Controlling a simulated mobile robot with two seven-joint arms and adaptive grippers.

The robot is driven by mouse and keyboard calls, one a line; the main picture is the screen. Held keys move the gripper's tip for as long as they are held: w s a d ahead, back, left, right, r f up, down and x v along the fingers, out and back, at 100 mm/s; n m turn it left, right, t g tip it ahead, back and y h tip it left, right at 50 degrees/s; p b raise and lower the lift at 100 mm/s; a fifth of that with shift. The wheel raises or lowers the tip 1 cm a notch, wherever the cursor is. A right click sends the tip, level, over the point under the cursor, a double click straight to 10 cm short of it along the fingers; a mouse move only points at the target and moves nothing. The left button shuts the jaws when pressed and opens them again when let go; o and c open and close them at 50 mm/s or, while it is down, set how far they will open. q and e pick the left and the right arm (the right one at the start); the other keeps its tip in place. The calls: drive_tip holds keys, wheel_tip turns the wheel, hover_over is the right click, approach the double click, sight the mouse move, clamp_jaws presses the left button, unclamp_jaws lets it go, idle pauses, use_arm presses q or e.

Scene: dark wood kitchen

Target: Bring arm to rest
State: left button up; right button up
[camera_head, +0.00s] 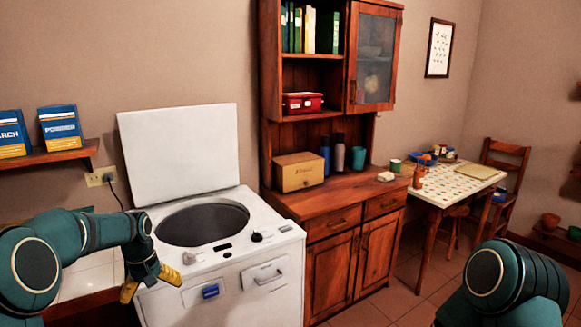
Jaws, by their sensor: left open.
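My left arm comes in from the left in the head view. Its gripper (148,284) has yellow fingers, hangs in front of the white washing machine's front left corner, and is open with nothing between the fingers. My right arm shows only as a teal rounded link at the lower right; its gripper is out of the picture. The white top-loading machine (270,247) stands with its lid (182,150) raised, and its round drum opening (203,222) looks empty and dark.
A wooden cabinet (335,262) stands to the right of the machine, with a box (298,171) and bottles on its counter. A table (457,187) and chair (505,156) are farther right. A shelf (46,157) holds blue boxes at left. Tiled floor (400,292) is clear in front.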

use_arm(q)
drive_tip(key=s+d+f+m+h, duration=0.1)
drive_tip(key=s+d+f, duration=0.3)
drive_tip(key=d+f, duration=0.35)
drive_tip(key=s+d+f+m+h, duration=0.1)
drive_tip(key=s+d+f+m, duration=0.15)
drive_tip(key=d+f, duration=0.55)
drive_tip(key=s+d+f, duration=0.3)
drive_tip(key=s+d, duration=0.1)
drive_tip(key=s, duration=0.5)
drive_tip(key=s+d+f+t+h, duration=0.1)
drive_tip(key=s+d+f, duration=0.3)
drive_tip(key=s, duration=0.6)
drive_tip(key=shift+d+m, duration=0.35)
drive_tip(key=shift+d, duration=0.3)
